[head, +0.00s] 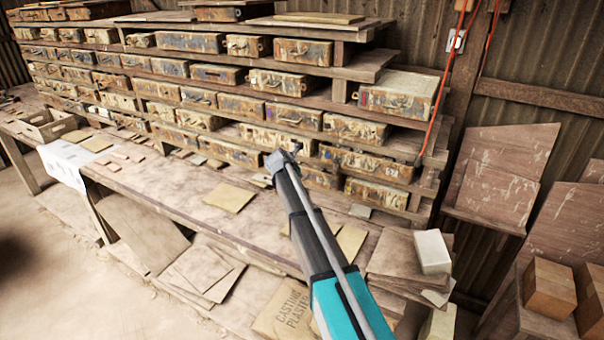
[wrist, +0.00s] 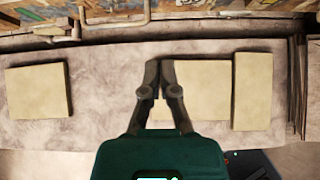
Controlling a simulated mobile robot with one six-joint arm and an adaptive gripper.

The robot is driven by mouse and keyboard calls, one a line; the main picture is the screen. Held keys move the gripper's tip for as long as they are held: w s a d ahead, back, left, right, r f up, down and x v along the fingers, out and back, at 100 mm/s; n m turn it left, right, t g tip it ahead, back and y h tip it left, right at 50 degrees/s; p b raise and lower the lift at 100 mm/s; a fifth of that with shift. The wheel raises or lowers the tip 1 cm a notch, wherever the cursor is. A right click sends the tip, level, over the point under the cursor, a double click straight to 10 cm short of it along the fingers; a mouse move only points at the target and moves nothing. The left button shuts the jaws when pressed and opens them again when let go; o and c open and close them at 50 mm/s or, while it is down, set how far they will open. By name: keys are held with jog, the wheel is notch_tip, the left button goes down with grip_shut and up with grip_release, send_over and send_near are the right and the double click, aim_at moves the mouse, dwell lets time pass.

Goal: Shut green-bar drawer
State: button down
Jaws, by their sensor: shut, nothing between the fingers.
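A rack of many worn wooden drawers (head: 262,83) with handles stands at the back of the bench in the head view. I cannot make out a green bar on any drawer. A drawer at the upper right (head: 398,95) juts out from its shelf. My gripper (head: 283,158) is in front of the lower rows, right of centre, its fingers shut and empty. In the wrist view my gripper (wrist: 160,64) points at the rack's foot, over the bench. Drawer fronts with handles (wrist: 115,12) show along the top edge there, apart from the fingertips.
The bench (head: 160,195) holds flat tan tiles (head: 230,196); tiles also lie beside my gripper in the wrist view (wrist: 38,90). A pale block (head: 432,251) sits on stacked boards at the right. A wooden tray (head: 48,124) is at the far left. A red cord (head: 440,95) hangs beside the rack.

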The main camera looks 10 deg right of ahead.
jog(key=shift+p+v, duration=0.45)
jog(key=shift+v, duration=0.55)
jog(key=s+d+f+m+g+y+b, duration=0.1)
jog(key=s+f+m+g+b, duration=0.1)
jog(key=s+m, duration=0.7)
jog(key=s+d+f+m+g+y+b, duration=0.1)
jog(key=s+f+m, duration=0.4)
jog(key=s+m, duration=0.5)
jog(key=s+d+f+m+g+y+b, duration=0.2)
jog(key=s+m, duration=0.7)
jog(key=s, duration=1.3)
notch_tip(320, 180, down, 2)
jog(key=shift+s+d+f+m+g+y+b, duration=0.1)
jog(key=shift+s+d+m+g+y+b, duration=0.3)
jog(key=shift+g, duration=0.7)
jog(key=shift+w, duration=0.2)
